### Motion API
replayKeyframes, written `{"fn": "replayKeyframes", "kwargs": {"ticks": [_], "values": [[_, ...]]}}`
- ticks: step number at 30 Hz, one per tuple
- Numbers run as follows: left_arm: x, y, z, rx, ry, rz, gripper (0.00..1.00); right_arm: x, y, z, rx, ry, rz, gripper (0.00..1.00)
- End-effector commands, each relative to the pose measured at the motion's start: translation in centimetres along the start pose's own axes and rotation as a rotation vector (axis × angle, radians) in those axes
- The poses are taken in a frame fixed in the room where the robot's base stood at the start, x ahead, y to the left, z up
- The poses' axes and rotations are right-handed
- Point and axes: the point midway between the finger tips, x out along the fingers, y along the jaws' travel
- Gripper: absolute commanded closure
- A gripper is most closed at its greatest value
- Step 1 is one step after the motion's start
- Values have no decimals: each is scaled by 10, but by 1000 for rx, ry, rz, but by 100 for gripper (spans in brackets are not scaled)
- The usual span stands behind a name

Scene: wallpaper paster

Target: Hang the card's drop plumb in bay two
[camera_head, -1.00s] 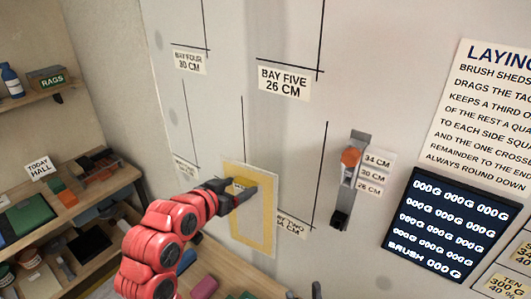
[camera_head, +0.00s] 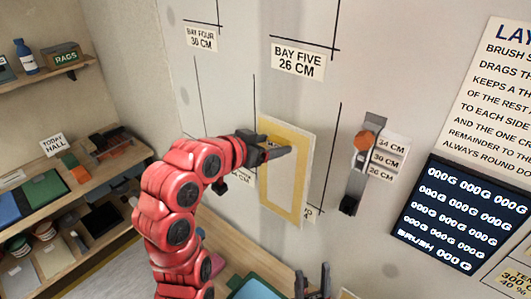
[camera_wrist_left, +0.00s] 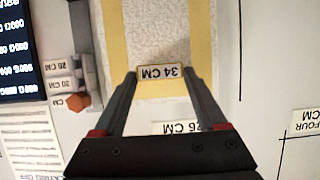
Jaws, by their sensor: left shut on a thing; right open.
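The drop (camera_head: 303,178), a pale speckled strip with a yellow border, is upright against or close to the wall. I cannot tell whether it touches. My left gripper (camera_head: 282,152) is shut on the drop near its top; in the left wrist view, the gripper (camera_wrist_left: 159,76) is at the drop's (camera_wrist_left: 155,30) end by a 34 CM label (camera_wrist_left: 160,72). The drop lies left of a dark vertical line (camera_head: 338,150). A wall sign (camera_head: 311,214) is mostly hidden behind it. My right gripper (camera_head: 314,284) is open at the bottom. The TODAY HALL card (camera_head: 54,145) stands on the left shelf.
Signs for bay five (camera_head: 298,60) and bay four (camera_head: 201,38) are above. A rail with an orange knob (camera_head: 364,141) and size labels is right of the drop. A dark readout screen (camera_head: 465,213) is further right. Loaded shelves (camera_head: 100,170) fill the left side.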

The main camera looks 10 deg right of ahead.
Motion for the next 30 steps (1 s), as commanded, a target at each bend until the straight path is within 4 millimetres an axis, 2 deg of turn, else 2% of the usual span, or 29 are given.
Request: {"fn": "replayKeyframes", "kwargs": {"ticks": [1,9,15,30], "values": [[7,1,1,2,0,1,84,-8,0,1,0,0,0,50],[40,1,-12,0,-1,2,84,-26,-1,4,0,0,0,50],[57,0,-22,0,0,0,84,-34,-2,6,0,0,0,50],[64,0,-27,0,2,-1,84,-36,-2,6,0,0,0,50]]}}
